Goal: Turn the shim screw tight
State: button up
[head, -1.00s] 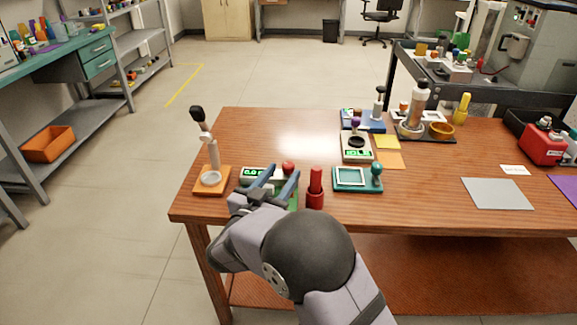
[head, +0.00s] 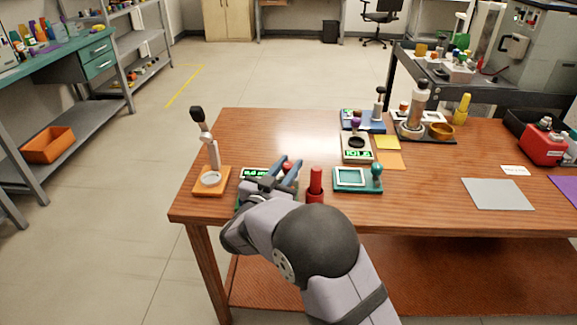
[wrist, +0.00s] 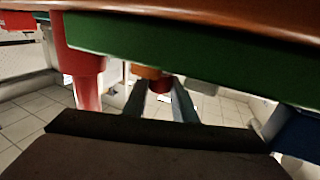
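A small green device with a lit display (head: 255,174) stands near the table's front left edge. A round red knob (head: 287,166) sits at its right; I take it for the shim screw, but no label shows. My gripper (head: 288,170) reaches it from the front, one blue-grey finger on each side of the knob. The wrist view appears upside down. There the device's green side (wrist: 210,50) spans the top, and a small red and orange part (wrist: 159,82) shows between the fingertips (wrist: 159,90). Whether the fingers touch it is unclear. My wrist hides much of the device.
A red post (head: 316,183) stands close to the right of my gripper; it also shows in the wrist view (wrist: 87,80). An orange-based stand (head: 211,181) is at the left. A teal-framed plate (head: 350,180) lies to the right. The table front right of centre is clear.

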aim_at(285, 168)
jog(key=shift+r+h, duration=0.1)
jog(key=shift+h, duration=0.2)
jog(key=shift+r+m+g+h+p, duration=0.1)
jog(key=shift+m+g+h+p, duration=0.4)
jog(key=shift+m+h+p, duration=0.3)
jog(key=shift+m+g+h+p, duration=0.6)
jog(key=shift+m+g+h, duration=0.15)
jog(key=shift+h, duration=0.35)
jog(key=o, duration=1)
jog(key=shift+o, duration=0.2)
jog(key=shift+f, duration=0.2)
jog(key=shift+v, duration=3.7)
